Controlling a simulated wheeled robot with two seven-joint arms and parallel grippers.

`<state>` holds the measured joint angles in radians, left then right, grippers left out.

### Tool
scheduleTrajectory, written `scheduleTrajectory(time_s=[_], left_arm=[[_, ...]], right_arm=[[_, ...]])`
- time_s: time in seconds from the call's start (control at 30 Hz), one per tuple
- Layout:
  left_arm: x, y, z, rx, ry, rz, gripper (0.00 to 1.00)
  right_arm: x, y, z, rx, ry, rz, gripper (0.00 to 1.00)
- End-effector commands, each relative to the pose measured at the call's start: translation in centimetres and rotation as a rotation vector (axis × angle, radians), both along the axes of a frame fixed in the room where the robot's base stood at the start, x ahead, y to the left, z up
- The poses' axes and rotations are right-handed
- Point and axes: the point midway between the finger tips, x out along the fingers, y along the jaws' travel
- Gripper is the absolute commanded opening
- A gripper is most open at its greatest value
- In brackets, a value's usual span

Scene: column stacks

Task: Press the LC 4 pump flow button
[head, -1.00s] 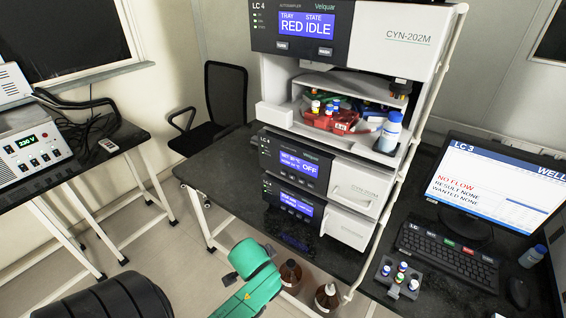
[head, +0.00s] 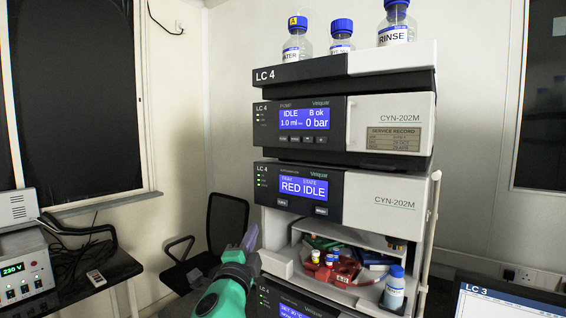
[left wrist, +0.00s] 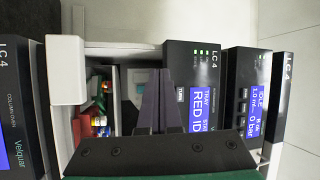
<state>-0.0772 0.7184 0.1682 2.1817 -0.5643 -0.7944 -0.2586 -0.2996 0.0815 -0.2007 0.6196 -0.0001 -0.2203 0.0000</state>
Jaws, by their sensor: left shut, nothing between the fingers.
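The LC 4 pump module (head: 303,119) is the second unit from the top of the stack in the head view. Its blue display reads IDLE, B ok, 1.0 ml and 0 bar. A row of small buttons (head: 301,139) sits under that display; their labels are too small to read. The pump also shows at the right in the left wrist view (left wrist: 245,95), turned sideways. My left gripper (head: 249,238) is shut and empty, pointing up, below and left of the autosampler front. In the wrist view its fingers (left wrist: 158,90) overlap the autosampler's lower edge. My right gripper is not in view.
The autosampler (head: 300,190) reads RED IDLE, below the pump. Its open bay holds a red tray (head: 335,272) with vials and a bottle (head: 394,290). Several bottles stand on top of the stack. A chair (head: 222,230) stands behind at left, and a monitor (head: 500,300) at lower right.

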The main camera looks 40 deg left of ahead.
Motion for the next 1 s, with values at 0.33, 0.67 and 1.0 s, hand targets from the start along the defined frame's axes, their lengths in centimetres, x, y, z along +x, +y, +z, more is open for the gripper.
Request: scheduleTrajectory(time_s=[0.33, 0.67, 1.0], left_arm=[[-2.8, -2.1, 16.5, 0.569, -0.232, 0.049, 0.00], [-4.5, -3.6, 21.2, 0.775, -0.288, 0.090, 0.00], [-3.8, -3.4, 21.2, 0.766, -0.289, 0.090, 0.00]], right_arm=[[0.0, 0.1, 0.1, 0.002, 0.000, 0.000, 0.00], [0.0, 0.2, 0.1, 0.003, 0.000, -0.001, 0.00], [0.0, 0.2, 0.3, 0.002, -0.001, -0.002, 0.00]])
